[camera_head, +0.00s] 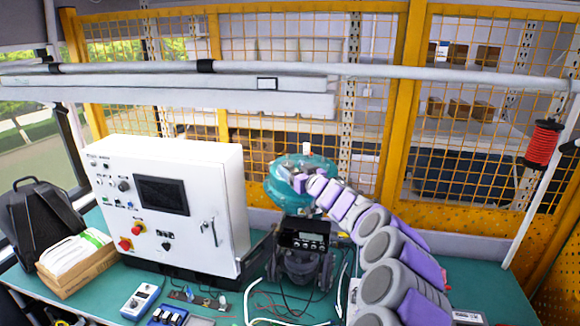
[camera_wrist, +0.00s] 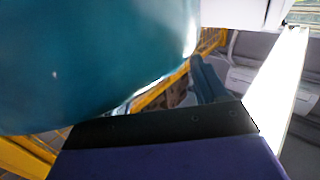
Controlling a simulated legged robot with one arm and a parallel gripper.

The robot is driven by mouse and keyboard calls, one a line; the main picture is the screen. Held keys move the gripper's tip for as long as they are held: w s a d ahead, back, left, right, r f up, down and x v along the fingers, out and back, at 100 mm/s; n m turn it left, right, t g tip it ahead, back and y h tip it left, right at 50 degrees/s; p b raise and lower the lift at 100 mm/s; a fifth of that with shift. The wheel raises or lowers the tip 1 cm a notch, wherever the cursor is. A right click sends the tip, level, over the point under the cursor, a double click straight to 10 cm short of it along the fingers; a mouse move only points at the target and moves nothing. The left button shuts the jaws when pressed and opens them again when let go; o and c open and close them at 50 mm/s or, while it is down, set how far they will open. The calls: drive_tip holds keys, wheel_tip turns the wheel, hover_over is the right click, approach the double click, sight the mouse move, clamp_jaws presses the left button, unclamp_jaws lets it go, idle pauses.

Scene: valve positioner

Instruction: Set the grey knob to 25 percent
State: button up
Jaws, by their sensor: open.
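The valve positioner (camera_head: 303,240) is a dark box with a small display, on the bench at the middle of the head view. A rounded teal actuator (camera_head: 285,192) stands above it, with a small white piece (camera_head: 306,148) on top. I cannot make out a grey knob for certain or read its setting. My gripper (camera_head: 302,180) is open at the actuator's right side and partly overlaps it. In the wrist view the teal actuator (camera_wrist: 90,60) fills the upper left, very close. Whether my gripper touches it I cannot tell.
A white control cabinet (camera_head: 215,165) with knobs and red buttons stands left of the positioner. A cardboard box (camera_head: 75,270), a small blue-white device (camera_head: 140,300) and loose cables (camera_head: 285,305) lie on the bench. Yellow mesh fencing (camera_head: 260,50) stands behind.

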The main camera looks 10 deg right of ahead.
drive_tip(key=shift+x, duration=1.15)
drive_tip(key=c, duration=1.1)
